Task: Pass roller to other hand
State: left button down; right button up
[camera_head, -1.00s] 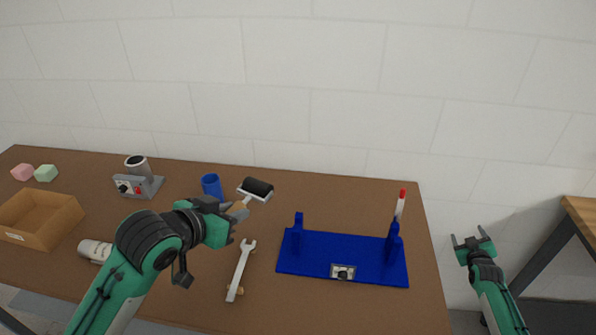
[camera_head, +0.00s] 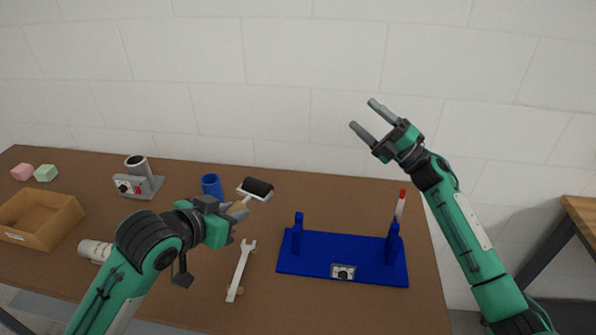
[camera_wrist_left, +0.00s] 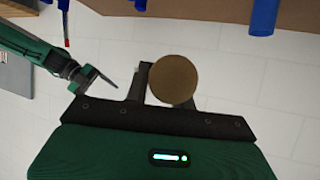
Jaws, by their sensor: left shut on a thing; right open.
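The roller (camera_head: 258,188) has a black cylinder head, a light metal frame and a wooden handle. My left gripper (camera_head: 238,209) is shut on its handle, with the roller head pointing away to the upper right. In the left wrist view the round handle end (camera_wrist_left: 174,80) sits between the left fingers. My right gripper (camera_head: 370,122) is open and empty, raised above the blue stand and well to the right of the roller. The right gripper also shows in the left wrist view (camera_wrist_left: 108,80).
A blue stand (camera_head: 318,262) with two uprights sits on the brown table (camera_head: 205,290). A wrench (camera_head: 241,270) lies left of it. A blue cup (camera_head: 212,185), a grey device (camera_head: 138,185), a cardboard box (camera_head: 65,235) and pink (camera_head: 22,172) and green blocks (camera_head: 46,173) stand further left.

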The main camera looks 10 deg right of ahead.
jog(key=s+a+r+n+g+y, duration=0.2)
jog(key=s+a+r+n+g, duration=0.15)
jog(key=a+n+g, duration=0.45)
jog(key=n+g+h, duration=0.2)
jog(key=n+h, duration=0.7)
jog(key=h, duration=0.4)
send_near(266, 190)
pick_arm(q)
jog(key=shift+r, duration=0.1)
pick_arm(e)
jog(key=x, duration=1.1)
